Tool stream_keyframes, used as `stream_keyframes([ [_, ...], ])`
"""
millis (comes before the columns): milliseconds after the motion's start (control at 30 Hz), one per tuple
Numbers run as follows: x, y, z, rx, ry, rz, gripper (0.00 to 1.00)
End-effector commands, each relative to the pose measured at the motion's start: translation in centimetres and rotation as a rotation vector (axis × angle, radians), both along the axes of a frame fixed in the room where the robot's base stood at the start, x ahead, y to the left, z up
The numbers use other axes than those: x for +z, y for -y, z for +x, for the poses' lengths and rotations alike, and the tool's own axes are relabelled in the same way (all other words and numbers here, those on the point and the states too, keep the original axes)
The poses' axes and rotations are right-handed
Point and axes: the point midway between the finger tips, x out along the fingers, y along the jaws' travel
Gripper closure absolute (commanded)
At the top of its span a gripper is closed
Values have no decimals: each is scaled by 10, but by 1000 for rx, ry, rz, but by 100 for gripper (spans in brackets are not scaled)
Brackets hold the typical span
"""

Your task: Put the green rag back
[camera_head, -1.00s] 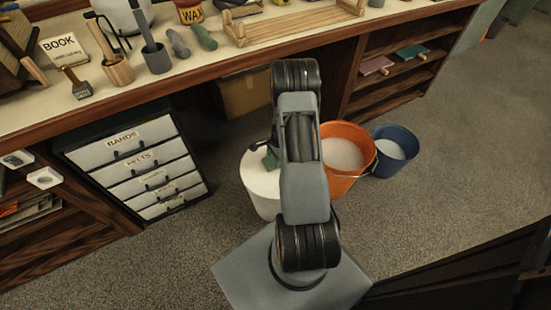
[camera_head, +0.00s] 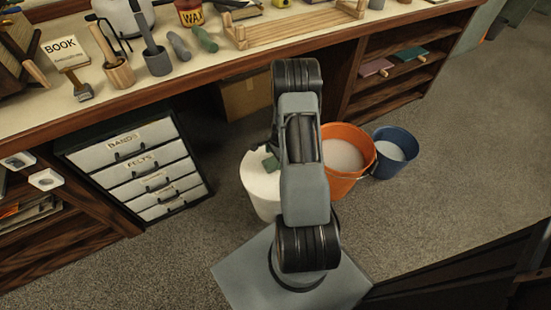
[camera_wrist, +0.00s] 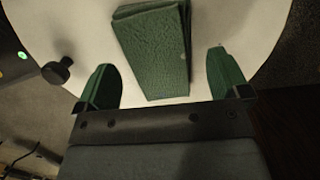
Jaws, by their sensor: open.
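The green rag (camera_wrist: 155,50) is a folded, textured rectangle lying flat on a white round top (camera_wrist: 45,22) in the wrist view. My gripper (camera_wrist: 162,62) is open, with one green finger on each side of the rag and a gap to it on both sides. In the head view the white round container (camera_head: 262,190) stands on the floor, partly behind my arm. A small dark green patch on its top, likely the rag (camera_head: 270,163), shows beside my arm. My arm hides the gripper there.
An orange bucket (camera_head: 343,180) and a blue bucket (camera_head: 396,160) stand right of the white container. A drawer unit (camera_head: 150,188) is to the left. The workbench (camera_head: 215,75) runs behind, with tools and a wooden rack on top. Carpet is clear at right.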

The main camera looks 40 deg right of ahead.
Motion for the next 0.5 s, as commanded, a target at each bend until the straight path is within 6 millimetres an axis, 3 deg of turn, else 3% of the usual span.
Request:
stream_keyframes([
  [200,47,7,0,1,3,-2,6],
  [500,93,14,-1,0,2,-1,6],
])
